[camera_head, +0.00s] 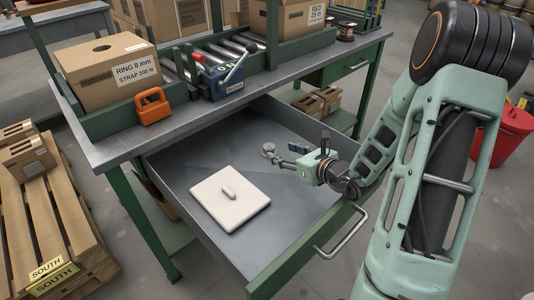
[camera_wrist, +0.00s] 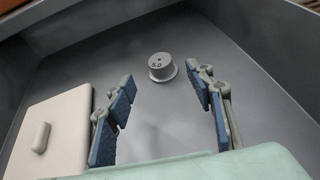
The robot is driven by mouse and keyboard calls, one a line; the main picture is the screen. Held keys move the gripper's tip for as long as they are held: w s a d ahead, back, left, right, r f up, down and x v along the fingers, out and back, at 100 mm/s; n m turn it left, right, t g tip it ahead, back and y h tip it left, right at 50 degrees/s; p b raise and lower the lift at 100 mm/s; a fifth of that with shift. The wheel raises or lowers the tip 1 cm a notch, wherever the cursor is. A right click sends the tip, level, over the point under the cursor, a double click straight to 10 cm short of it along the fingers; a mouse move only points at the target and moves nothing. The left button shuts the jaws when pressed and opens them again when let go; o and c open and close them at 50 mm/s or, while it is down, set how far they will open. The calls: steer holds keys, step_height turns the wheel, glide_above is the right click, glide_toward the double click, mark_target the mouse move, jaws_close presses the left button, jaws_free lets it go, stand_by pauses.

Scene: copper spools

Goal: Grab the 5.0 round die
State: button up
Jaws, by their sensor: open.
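The round die is a small grey cylinder with a flanged base and "5.0" marked on its top. It stands upright on the drawer floor, as the wrist view shows (camera_wrist: 160,66), and it shows small in the head view (camera_head: 268,148). My gripper (camera_head: 288,154) is inside the open drawer, just right of the die in the head view. In the wrist view my gripper (camera_wrist: 164,92) is open, its two blue-padded fingers wide apart. The die appears between and beyond the fingertips, apart from both. Nothing is held.
The open grey drawer (camera_head: 181,164) has raised walls around the die. A white square lid-like block with a knob (camera_head: 230,208) lies in it, left of my gripper; the wrist view shows it too (camera_wrist: 62,112). The workbench (camera_head: 122,143) overhangs the drawer's back.

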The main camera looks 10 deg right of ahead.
mark_target(270, 147)
steer(key=b+x, duration=0.1)
steer(key=x, duration=0.8)
steer(key=shift+f+b, duration=0.1)
steer(key=shift+b, duration=0.3)
steer(key=shift+s, duration=0.1)
steer(key=shift+c, duration=0.7)
jaws_close()
